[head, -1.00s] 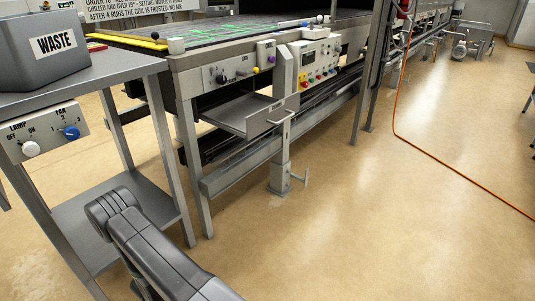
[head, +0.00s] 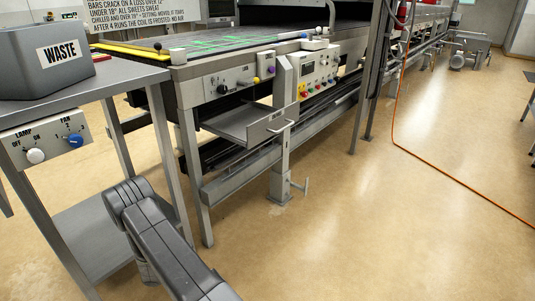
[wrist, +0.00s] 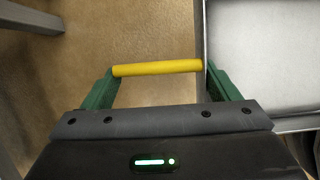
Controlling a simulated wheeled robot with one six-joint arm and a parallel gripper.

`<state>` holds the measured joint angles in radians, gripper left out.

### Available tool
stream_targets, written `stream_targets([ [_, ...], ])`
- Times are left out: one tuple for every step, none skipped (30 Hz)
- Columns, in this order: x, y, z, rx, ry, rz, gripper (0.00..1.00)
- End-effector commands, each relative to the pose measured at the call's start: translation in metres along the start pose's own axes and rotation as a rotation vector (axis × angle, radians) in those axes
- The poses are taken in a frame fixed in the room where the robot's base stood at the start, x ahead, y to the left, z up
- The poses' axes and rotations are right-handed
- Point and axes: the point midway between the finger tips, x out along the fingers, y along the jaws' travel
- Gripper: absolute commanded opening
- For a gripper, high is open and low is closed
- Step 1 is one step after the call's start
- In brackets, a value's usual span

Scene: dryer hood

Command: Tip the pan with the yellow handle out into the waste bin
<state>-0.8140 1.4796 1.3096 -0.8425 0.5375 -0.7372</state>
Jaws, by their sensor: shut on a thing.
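The wrist view shows the yellow handle (wrist: 158,68) lying across between the green fingers of my gripper (wrist: 157,72), which is shut on it. A pale grey pan (wrist: 262,60) with an upright edge lies at the right end of the handle and runs out of the picture. I see no contents on the part in view. The grey waste bin (head: 22,72), marked WASTE, stands on a metal table at the left of the head view; its inside is hidden. My gripper and the held pan are not in the head view.
The table (head: 125,75) carries lamp and fan knobs (head: 75,141) on its front. The dryer machine (head: 215,60) stands behind it, with a grey open tray (head: 240,122) sticking out. An orange cord (head: 430,160) lies on the right floor, which is mostly clear.

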Motion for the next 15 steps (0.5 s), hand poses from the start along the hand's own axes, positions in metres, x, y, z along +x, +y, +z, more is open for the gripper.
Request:
stream_targets([
  [-0.003, 0.005, 0.019, 0.064, 0.002, -0.020, 0.52],
  [-0.004, 0.007, 0.034, 0.113, 0.000, -0.039, 0.52],
  [-0.006, 0.009, 0.052, 0.178, 0.002, -0.065, 0.52],
  [-0.007, 0.009, 0.069, 0.236, 0.002, -0.089, 0.52],
  [-0.009, 0.009, 0.085, 0.296, 0.001, -0.114, 0.52],
  [-0.011, 0.007, 0.106, 0.378, 0.002, -0.149, 0.52],
  [-0.013, 0.004, 0.121, 0.437, 0.002, -0.175, 0.52],
  [-0.015, 0.002, 0.136, 0.498, 0.002, -0.200, 0.52],
  [-0.018, -0.002, 0.156, 0.582, 0.003, -0.234, 0.52],
  [-0.020, -0.006, 0.170, 0.643, 0.004, -0.261, 0.52],
  [-0.022, -0.011, 0.184, 0.708, 0.003, -0.287, 0.52],
  [-0.025, -0.018, 0.202, 0.795, 0.003, -0.324, 0.52],
  [-0.028, -0.024, 0.215, 0.861, 0.003, -0.352, 0.52],
  [-0.031, -0.029, 0.228, 0.928, 0.004, -0.380, 0.52],
  [-0.035, -0.038, 0.244, 1.020, 0.004, -0.418, 0.52],
])
